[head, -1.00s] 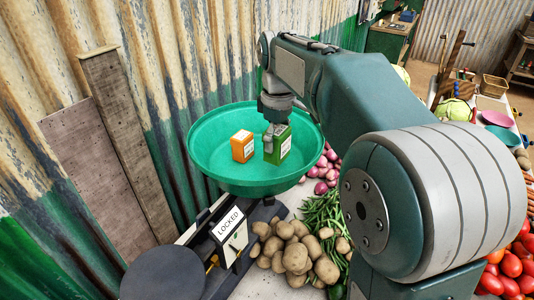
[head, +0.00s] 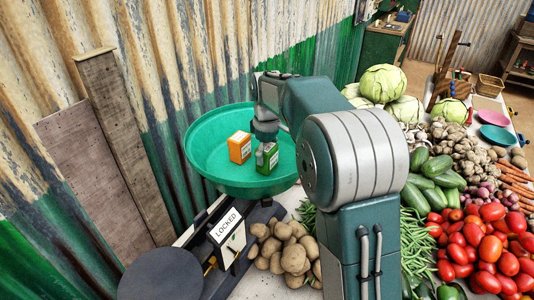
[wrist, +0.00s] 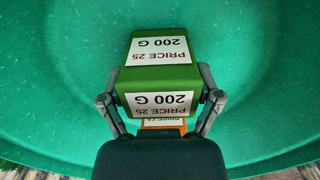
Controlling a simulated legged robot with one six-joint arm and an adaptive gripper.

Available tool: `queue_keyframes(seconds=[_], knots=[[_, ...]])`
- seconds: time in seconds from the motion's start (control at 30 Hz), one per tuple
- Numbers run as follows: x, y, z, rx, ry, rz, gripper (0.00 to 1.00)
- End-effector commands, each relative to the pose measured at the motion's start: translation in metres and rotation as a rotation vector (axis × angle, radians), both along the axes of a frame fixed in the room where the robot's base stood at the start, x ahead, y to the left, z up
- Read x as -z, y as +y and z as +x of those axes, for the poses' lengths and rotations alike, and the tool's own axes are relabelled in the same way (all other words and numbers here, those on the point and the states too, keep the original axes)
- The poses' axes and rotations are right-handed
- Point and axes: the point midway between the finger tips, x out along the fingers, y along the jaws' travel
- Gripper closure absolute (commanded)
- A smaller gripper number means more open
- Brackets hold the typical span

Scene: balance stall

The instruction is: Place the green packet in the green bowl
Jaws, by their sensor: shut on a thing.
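The green packet (head: 268,160), a small box with a white price label, is inside the green bowl (head: 200,135) of the scale. My gripper (head: 267,147) reaches down into the bowl and is shut on the packet. In the wrist view the packet (wrist: 158,75) sits between both fingers (wrist: 160,103), its 200 G labels showing. The green bowl (wrist: 60,70) fills the background there. The packet's underside is hidden, so I cannot tell whether it touches the bowl floor.
An orange packet (head: 240,147) stands in the bowl just left of the green one. The scale carries a LOCKED sign (head: 226,224). Potatoes (head: 285,250), cabbages (head: 383,83) and tomatoes (head: 490,250) cover the table to the right. A corrugated wall (head: 160,100) rises behind the bowl.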

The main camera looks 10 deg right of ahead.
Motion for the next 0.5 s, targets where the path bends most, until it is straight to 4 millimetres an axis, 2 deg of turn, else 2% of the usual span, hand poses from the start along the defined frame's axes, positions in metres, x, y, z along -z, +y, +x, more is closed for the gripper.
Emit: queue_keyframes(seconds=[0.17, 0.2, 0.23, 0.5], knots=[[0.0001, 0.0001, -0.0001, 0.000, 0.000, 0.000, 0.77], [0.0007, 0.0001, -0.0002, 0.000, 0.001, 0.000, 0.09], [0.0006, 0.0001, -0.0002, 0.000, 0.000, 0.000, 0.00], [0.0005, 0.0001, -0.0001, 0.000, 0.001, 0.000, 0.00]])
